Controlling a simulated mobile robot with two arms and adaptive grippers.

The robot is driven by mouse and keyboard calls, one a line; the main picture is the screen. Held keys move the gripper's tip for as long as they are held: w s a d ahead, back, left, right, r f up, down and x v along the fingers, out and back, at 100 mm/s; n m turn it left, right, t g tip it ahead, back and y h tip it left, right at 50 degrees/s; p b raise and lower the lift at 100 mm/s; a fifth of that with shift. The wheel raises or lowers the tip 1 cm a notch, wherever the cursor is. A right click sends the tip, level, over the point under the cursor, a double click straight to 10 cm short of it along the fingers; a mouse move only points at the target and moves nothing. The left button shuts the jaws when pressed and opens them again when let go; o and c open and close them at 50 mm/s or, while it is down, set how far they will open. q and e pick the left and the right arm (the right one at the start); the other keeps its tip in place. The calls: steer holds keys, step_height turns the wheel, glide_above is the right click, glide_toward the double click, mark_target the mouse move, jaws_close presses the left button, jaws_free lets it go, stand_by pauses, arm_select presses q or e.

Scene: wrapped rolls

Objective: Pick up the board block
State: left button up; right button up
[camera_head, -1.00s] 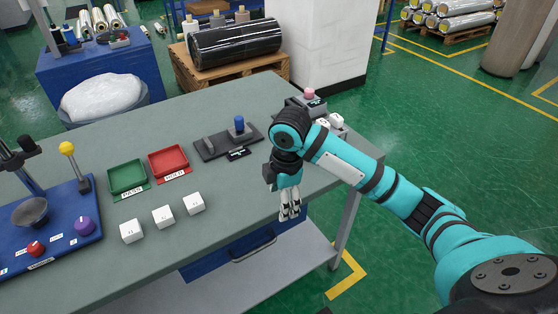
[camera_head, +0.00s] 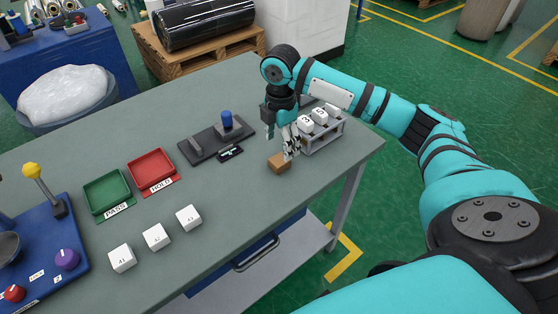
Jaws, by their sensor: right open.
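A small brown block (camera_head: 278,164), which looks like the board block, lies on the grey table (camera_head: 230,212) near its right end. My right gripper (camera_head: 291,150) points down and is open, its fingers close beside the block at the block's right end. Whether the fingers touch the block or straddle it cannot be told from this angle. My left gripper is out of view.
A grey rack with white blocks (camera_head: 305,123) stands just right of the gripper. A dark fixture with a blue knob (camera_head: 226,119) is to the left. Green (camera_head: 108,190) and red trays (camera_head: 152,171) and three white cubes (camera_head: 156,237) lie further left. The front right tabletop is clear.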

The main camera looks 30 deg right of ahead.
mark_target(280, 159)
step_height(280, 159, down, 3)
steer(key=shift+r, duration=0.15)
steer(key=shift+f, duration=0.25)
steer(key=f, duration=0.1)
steer(key=f+p, duration=0.1)
steer(key=f, duration=0.1)
steer(key=shift+w+f, duration=0.3)
steer(key=shift+w, duration=0.05)
steer(key=shift+f, duration=0.55)
steer(key=shift+d, duration=0.1)
steer(key=c, duration=1.2)
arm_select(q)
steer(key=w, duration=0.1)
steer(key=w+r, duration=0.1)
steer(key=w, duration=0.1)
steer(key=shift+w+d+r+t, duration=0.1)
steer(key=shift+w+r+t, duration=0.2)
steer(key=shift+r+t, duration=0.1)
arm_select(e)
steer(key=shift+c, duration=0.2)
